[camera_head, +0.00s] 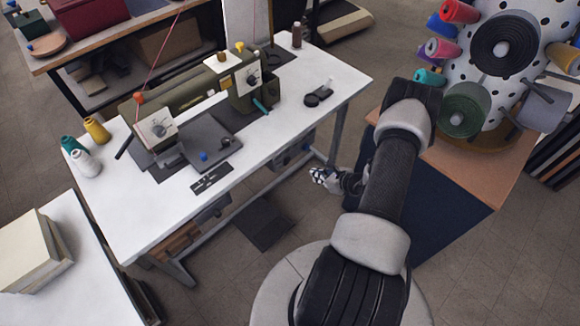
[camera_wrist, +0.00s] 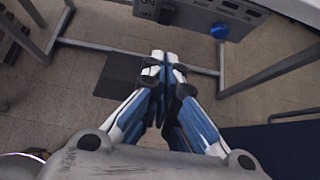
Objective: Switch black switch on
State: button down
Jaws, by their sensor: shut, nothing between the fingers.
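A grey control box (camera_wrist: 195,14) hangs under the sewing table, at the top of the wrist view, cut off by the frame's edge. It bears ON lettering, a dark part that may be the black switch (camera_wrist: 168,14), and a blue knob (camera_wrist: 219,30). The switch's position cannot be told. The box also shows small under the tabletop in the head view (camera_head: 291,154). My gripper (camera_wrist: 165,62) is shut and empty, its white and blue fingers together below the box in the picture, apart from it. In the head view my gripper (camera_head: 318,177) is beside the table's right leg.
The white sewing table (camera_head: 300,105) carries a sewing machine (camera_head: 190,105) and thread spools. A dark pedal (camera_head: 262,222) lies on the floor below. A wood-topped cabinet (camera_head: 470,180) with a spool rack stands right of my arm. Table legs and a crossbar (camera_wrist: 120,48) flank the gripper.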

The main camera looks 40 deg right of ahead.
dwell(0.3)
jog(key=b, duration=0.4)
send_near(288, 163)
jog(key=x, duration=0.4)
jog(key=shift+w+a+f, duration=0.15)
jog(key=shift+f, duration=0.35)
jog(key=shift+w+r+g, duration=0.35)
jog(key=shift+w+g, duration=0.15)
jog(key=shift+s+f, duration=0.1)
